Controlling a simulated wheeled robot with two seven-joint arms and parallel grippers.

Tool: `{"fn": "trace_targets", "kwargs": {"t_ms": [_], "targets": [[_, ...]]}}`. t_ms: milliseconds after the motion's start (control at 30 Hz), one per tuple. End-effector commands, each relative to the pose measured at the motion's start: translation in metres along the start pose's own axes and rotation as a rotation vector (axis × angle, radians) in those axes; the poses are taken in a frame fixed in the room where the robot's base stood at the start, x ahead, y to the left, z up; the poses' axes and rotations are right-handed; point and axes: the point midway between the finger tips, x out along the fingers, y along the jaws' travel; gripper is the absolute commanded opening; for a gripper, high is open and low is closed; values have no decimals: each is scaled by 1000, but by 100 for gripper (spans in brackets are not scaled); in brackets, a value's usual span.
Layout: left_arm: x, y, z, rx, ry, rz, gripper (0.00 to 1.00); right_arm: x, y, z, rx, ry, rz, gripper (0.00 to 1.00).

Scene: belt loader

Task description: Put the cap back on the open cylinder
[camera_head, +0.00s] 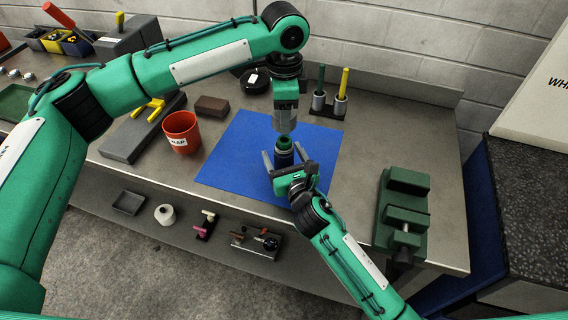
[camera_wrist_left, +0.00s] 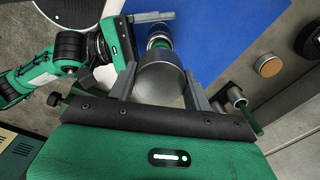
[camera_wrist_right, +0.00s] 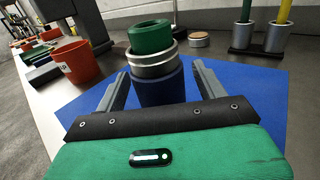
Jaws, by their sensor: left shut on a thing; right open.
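The open cylinder (camera_head: 284,158) stands upright on the blue mat (camera_head: 236,158), with a dark blue body, silver collar and green ring on top. It shows closely in the right wrist view (camera_wrist_right: 158,88). My left gripper (camera_head: 285,112) points down and is shut on the silver cap (camera_wrist_left: 160,84), above the cylinder in the head view. The cylinder's top shows past the cap in the left wrist view (camera_wrist_left: 158,40). The cap is not in the right wrist view. My right gripper (camera_wrist_right: 158,92) is open, fingers on either side of the cylinder body, with visible gaps.
A red cup (camera_head: 181,131) stands left of the mat. Holders with a green and a yellow stick (camera_head: 329,103) stand behind it. A green vise (camera_head: 402,212) is at right. A small tan-topped disc (camera_wrist_right: 199,39) lies behind the cylinder. The mat's left side is clear.

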Motion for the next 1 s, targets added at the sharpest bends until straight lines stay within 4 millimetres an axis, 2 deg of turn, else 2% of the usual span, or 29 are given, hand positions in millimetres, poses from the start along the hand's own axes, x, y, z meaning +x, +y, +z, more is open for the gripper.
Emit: {"fn": "trace_targets", "kwargs": {"t_ms": [167, 200, 500, 533, 667, 1000], "targets": [[0, 0, 0, 0, 0, 0, 28, 0, 0, 0, 0, 0, 0, 72], [0, 0, 0, 0, 0, 0, 28, 0, 0, 0, 0, 0, 0, 68], [0, 0, 0, 0, 0, 0, 28, 0, 0, 0, 0, 0, 0, 9], [0, 0, 0, 0, 0, 0, 28, 0, 0, 0, 0, 0, 0, 5], [5, 0, 0, 0, 0, 2, 28, 0, 0, 0, 0, 0, 0, 5], [48, 1, 0, -1, 0, 2, 28, 0, 0, 0, 0, 0, 0, 5]]}}
